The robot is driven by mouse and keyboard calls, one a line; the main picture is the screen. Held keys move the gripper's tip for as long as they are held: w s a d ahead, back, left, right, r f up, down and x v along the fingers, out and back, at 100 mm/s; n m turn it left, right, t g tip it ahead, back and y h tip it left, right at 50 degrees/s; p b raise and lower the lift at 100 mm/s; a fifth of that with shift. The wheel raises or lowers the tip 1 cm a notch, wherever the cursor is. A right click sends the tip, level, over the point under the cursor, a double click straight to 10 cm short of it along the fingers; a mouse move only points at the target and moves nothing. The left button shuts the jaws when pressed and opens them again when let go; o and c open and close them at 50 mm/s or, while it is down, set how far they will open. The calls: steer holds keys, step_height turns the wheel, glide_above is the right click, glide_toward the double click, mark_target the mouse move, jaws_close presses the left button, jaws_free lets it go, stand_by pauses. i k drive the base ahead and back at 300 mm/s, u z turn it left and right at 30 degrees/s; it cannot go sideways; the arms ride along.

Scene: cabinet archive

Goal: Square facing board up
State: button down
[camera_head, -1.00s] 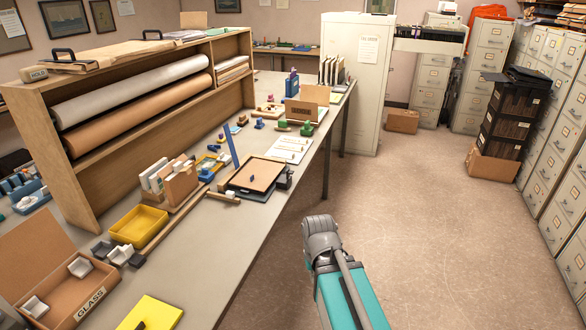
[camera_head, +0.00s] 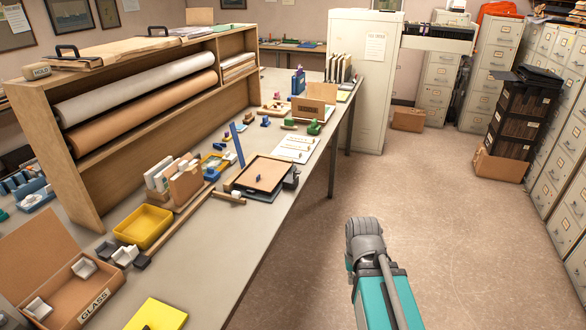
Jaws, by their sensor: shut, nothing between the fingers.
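A flat tan board (camera_head: 259,174) with a dark rim and a small dark knob lies on the long grey worktable. It looks like the facing board. A dark sheet or base shows under its near edge, and a small dark block (camera_head: 291,180) stands at its right corner. I cannot tell how exactly the board lines up with what is under it. My teal arm with its grey ribbed joint is at the lower right, over the floor and well apart from the table. My gripper's fingers do not show.
A yellow tray (camera_head: 143,226), a card holder (camera_head: 184,182), an upright blue strip (camera_head: 237,146) and a wooden bar (camera_head: 229,199) crowd the table around the board. A box marked GLASS (camera_head: 77,294) is at the near left. The floor (camera_head: 430,205) right of the table is clear.

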mark_target(265, 173)
steer(key=z, duration=0.05)
steer(key=i, duration=1)
steer(key=u, duration=0.05)
